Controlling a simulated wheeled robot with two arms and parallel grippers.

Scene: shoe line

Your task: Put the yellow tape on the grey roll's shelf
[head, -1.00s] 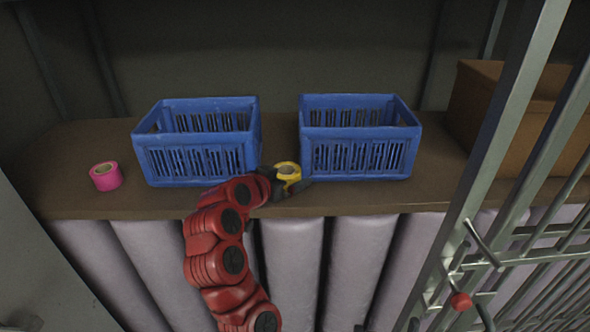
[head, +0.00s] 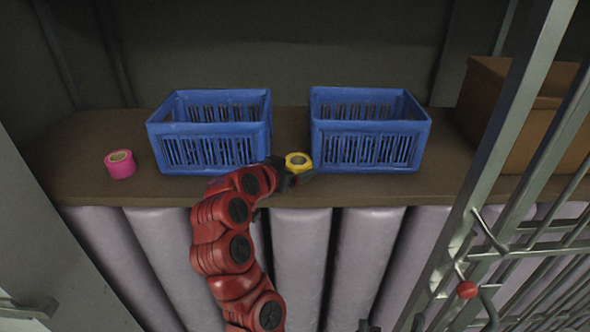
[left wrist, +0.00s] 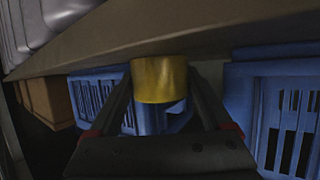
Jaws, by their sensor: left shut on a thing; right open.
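The yellow tape (head: 298,160) is a small roll between the two blue baskets, near the shelf's front edge. My left gripper (head: 293,177) is shut on it; in the left wrist view the yellow tape (left wrist: 159,79) sits between the two fingers (left wrist: 160,100). I cannot tell whether the tape touches the shelf. My right gripper (head: 391,325) shows only as dark, parted tips at the bottom edge and looks empty. No grey tape roll is recognisable; large pale grey-lilac cylinders (head: 300,255) stand under the brown shelf (head: 95,187).
A left blue basket (head: 215,152) and a right blue basket (head: 368,148) stand on the shelf. A pink tape roll (head: 120,164) lies at left. A brown cardboard box (head: 490,115) is at right. A metal barred gate (head: 500,165) with a red knob (head: 467,290) blocks the right front.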

